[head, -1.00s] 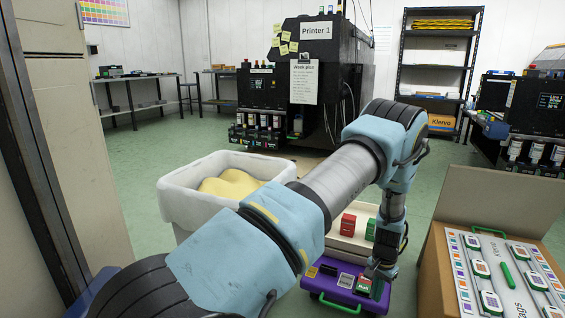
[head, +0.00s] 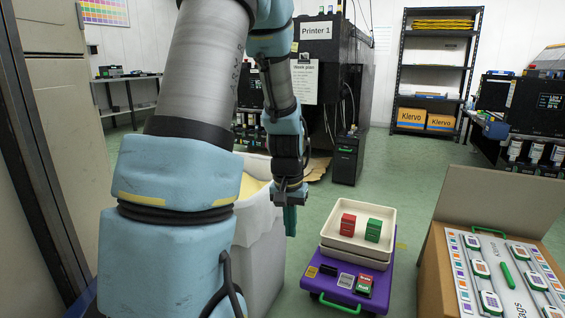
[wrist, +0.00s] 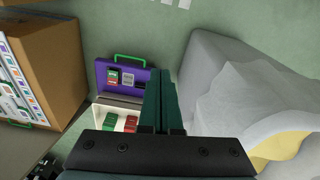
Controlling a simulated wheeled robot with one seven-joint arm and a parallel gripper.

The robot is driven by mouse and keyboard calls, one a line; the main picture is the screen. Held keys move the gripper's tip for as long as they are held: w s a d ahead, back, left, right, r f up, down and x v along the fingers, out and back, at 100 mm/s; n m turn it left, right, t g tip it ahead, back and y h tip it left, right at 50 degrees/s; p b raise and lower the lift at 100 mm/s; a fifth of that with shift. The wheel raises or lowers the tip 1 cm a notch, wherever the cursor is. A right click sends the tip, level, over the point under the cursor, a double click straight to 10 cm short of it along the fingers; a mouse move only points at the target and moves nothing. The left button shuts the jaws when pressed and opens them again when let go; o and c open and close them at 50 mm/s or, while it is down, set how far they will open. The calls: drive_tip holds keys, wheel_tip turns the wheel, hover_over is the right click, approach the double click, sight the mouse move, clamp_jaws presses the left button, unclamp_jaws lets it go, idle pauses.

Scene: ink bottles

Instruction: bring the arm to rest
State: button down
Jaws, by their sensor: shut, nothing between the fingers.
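My gripper (head: 290,221) hangs pointing down in the head view, beside the white bin and left of the cream tray. Its dark green fingers (wrist: 160,102) are together in the wrist view, with nothing between them. My arm rises at the left of the head view and bends over at the top. No object is touching the fingers in either view.
A white-lined bin (head: 262,240) with yellow contents stands next to my gripper. A purple caddy (head: 375,290) carries a cream tray (head: 335,244) with a red block (head: 347,224) and a green block (head: 373,230). An open cardboard box (head: 432,270) stands right. Green floor is clear behind the tray.

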drive_tip(key=s+a+r+n, duration=0.2)
drive_tip(key=s+a+r, duration=0.3)
drive_tip(key=s+a, duration=0.4)
wheel_tip(320, 180, up, 34)
drive_tip(key=p, duration=3.4)
drive_tip(key=shift+d+f+t, duration=0.2)
drive_tip(key=shift+t, duration=0.1)
